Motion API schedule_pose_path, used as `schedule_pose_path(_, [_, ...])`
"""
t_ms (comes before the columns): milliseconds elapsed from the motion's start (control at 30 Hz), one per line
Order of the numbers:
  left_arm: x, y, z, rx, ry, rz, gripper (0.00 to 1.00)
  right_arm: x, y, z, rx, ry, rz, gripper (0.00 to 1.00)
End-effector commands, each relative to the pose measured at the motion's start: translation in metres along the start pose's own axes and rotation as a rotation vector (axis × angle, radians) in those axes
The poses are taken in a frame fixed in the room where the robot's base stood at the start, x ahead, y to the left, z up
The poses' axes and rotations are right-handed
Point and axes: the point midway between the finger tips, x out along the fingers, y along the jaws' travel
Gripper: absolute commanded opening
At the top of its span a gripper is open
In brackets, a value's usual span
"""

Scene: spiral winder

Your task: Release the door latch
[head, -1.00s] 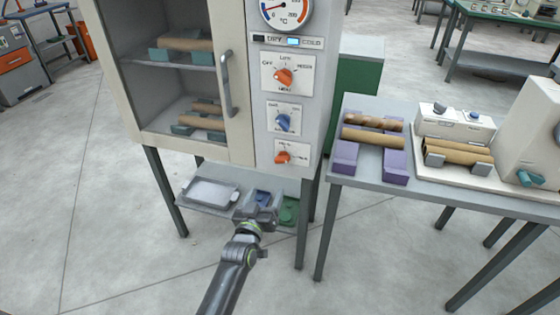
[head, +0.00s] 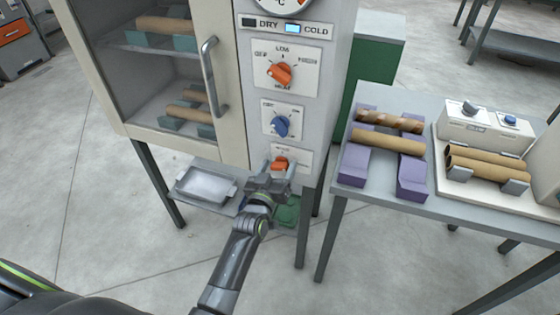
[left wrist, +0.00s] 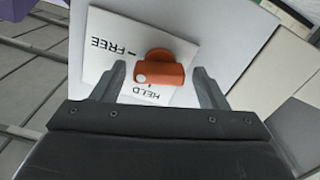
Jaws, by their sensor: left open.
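The door latch is the orange knob (head: 281,164) on the lowest white plate of the oven's front panel. In the left wrist view the knob (left wrist: 163,74) shows with a white dot at its left end. The labels FREE and HELD are beside it; I cannot tell exactly which mark the dot meets. My left gripper (head: 281,172) is open just in front of the latch. In the wrist view its fingers (left wrist: 162,75) stand on both sides of the knob, with small gaps. The glass oven door (head: 160,75) with its grey handle (head: 213,77) looks shut. My right gripper is out of view.
A low shelf with a metal tray (head: 203,187) lies under the oven. A table with purple supports (head: 411,177) stands close at right.

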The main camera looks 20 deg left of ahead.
Motion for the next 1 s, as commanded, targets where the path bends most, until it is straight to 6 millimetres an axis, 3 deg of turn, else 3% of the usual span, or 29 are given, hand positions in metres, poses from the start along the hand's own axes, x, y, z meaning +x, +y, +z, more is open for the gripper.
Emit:
schedule_pose_path(200, [0.000, 0.000, 0.000, 0.000, -0.001, 0.000, 0.66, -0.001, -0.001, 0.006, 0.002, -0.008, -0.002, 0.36])
schedule_pose_path(533, [0.000, 0.000, 0.000, -0.001, -0.001, 0.000, 0.23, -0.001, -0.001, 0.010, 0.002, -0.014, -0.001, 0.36])
schedule_pose_path(667, [0.000, 0.000, 0.001, 0.028, 0.000, 0.000, 0.23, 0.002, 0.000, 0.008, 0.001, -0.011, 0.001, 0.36])
schedule_pose_path(1000, [0.000, 0.002, 0.001, 0.285, 0.000, 0.000, 0.23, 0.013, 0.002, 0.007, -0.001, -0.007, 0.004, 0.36])
